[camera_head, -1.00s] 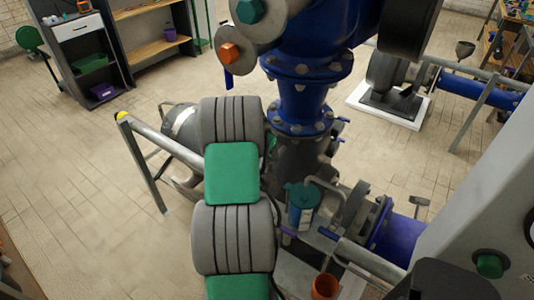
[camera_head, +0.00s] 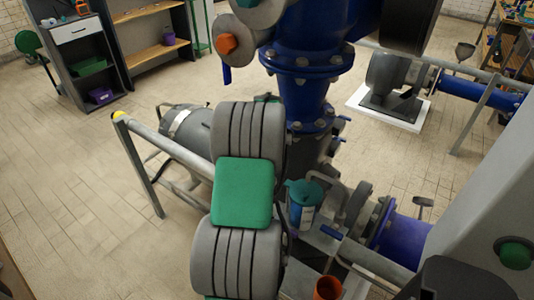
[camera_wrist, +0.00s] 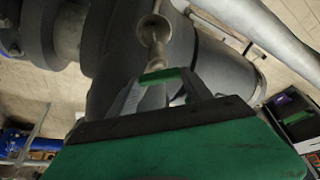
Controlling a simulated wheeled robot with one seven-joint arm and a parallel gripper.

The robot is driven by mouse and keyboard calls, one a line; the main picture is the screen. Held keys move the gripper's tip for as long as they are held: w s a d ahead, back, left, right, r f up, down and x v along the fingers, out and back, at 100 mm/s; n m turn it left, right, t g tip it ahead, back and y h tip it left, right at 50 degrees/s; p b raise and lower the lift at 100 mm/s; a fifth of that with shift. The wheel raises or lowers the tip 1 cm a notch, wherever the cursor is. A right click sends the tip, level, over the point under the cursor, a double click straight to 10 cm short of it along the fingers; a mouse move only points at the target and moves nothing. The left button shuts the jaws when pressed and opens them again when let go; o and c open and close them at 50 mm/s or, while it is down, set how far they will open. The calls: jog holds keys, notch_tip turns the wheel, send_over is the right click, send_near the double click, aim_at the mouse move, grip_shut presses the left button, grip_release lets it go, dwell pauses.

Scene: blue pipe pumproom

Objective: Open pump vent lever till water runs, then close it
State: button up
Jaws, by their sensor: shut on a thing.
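In the wrist view my gripper (camera_wrist: 163,88) has its two grey fingers closed around a small green piece (camera_wrist: 162,75), which looks like the handle of the vent lever. A thin metal rod with a rounded joint (camera_wrist: 154,28) stands just beyond the fingertips, in front of the dark grey pump body (camera_wrist: 115,55). In the head view the fingers and the lever are hidden behind my arm. The grey pump casing (camera_head: 190,130) shows to the left of the arm. I see no running water in either view.
A teal canister (camera_head: 303,205) and an orange cup (camera_head: 327,288) stand right of my arm. A metal rail with a yellow cap (camera_head: 119,115) runs at the left. Large blue pipework (camera_head: 305,60) rises behind. The tiled floor at the left is clear.

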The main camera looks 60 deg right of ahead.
jog(key=shift+n, duration=0.4)
jog(key=o, duration=1.4)
jog(key=shift+c, duration=0.2)
jog(key=shift+r, duration=0.1)
jog(key=v, duration=0.7)
jog(key=shift+s+a+r+b, duration=0.15)
jog(key=shift+s+r+b, duration=0.15)
jog(key=shift+b, duration=0.15)
